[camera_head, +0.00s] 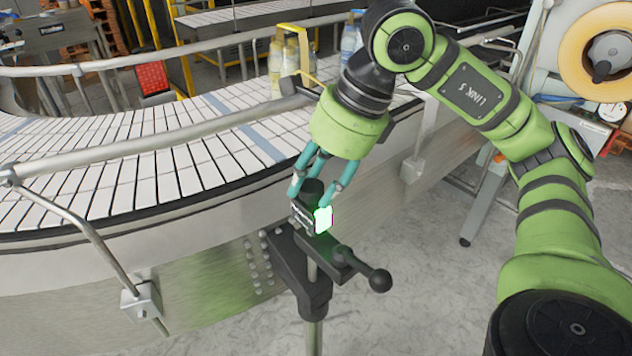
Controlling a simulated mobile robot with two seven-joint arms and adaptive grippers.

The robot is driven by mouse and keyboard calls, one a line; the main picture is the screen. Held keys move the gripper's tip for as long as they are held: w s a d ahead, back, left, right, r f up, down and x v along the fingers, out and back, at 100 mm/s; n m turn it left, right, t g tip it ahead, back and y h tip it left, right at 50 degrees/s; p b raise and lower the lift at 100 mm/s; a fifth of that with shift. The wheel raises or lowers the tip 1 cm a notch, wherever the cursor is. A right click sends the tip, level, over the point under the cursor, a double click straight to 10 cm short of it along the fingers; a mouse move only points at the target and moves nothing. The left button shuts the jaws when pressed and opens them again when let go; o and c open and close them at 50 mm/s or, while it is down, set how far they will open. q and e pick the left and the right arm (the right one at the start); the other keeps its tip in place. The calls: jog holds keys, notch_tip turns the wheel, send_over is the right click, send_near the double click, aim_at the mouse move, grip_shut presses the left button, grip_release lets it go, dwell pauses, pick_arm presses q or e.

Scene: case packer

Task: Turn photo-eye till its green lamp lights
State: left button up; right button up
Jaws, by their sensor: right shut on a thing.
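The photo-eye (302,216) is a small dark block on a black clamp bracket (290,262) at the conveyor's outer side. A lamp (323,220) on it glows bright green, and green light tints the metal below. My right gripper (316,196) comes down from above with its teal fingers around the photo-eye's upper part, shut on it. The fingers partly hide the photo-eye. A black ball-ended lever (379,280) sticks out of the bracket to the lower right. My left gripper is not in view.
The curved white-slat conveyor (150,165) fills the left, with a steel guide rail (180,58) along it. Bottles (283,62) stand at the back by a yellow frame. A machine with an orange reel (585,45) stands at the upper right. Grey floor is open at lower centre.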

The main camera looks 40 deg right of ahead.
jog(key=shift+w+r, duration=0.1)
jog(key=o, duration=1.1)
jog(key=shift+w, duration=0.1)
jog(key=v, duration=1.2)
